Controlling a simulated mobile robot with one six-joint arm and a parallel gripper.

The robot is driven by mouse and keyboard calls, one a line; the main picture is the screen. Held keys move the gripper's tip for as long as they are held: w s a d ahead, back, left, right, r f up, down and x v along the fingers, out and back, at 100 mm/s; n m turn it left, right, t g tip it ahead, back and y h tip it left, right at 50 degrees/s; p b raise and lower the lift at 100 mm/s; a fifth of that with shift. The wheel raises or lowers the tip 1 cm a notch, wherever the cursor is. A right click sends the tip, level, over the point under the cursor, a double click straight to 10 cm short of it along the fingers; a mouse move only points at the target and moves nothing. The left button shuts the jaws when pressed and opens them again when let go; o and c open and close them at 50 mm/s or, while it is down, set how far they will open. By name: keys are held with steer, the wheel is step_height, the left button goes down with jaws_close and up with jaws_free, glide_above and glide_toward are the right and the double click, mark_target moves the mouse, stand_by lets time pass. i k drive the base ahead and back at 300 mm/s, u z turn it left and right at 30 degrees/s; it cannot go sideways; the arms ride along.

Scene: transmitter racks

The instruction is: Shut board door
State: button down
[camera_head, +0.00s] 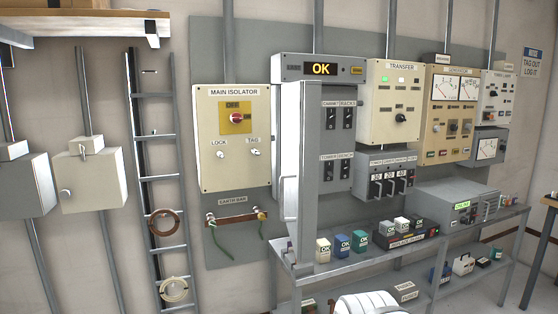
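The board door (308,150) is a tall grey panel on the left side of the grey board (341,172). It stands open, swung out toward me and seen at a steep angle. The board's inside shows to the right of the door, with dark switches (340,116) in two rows under white labels. A header above reads "OK" on a lit display (321,69). The door hides the left part of the board. My gripper is not in view; a white rounded part of my arm shows at the bottom edge.
A grey bench (335,266) runs below the board, carrying small "OK" blocks (341,244) close to the door's lower end. The main isolator panel (233,138) is on the wall to the left, above an earth bar (236,219). The transfer panel (394,103) is to the right.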

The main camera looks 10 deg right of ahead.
mark_target(301, 100)
steer(key=u, duration=0.05)
steer(key=i, duration=1)
steer(key=z, duration=0.05)
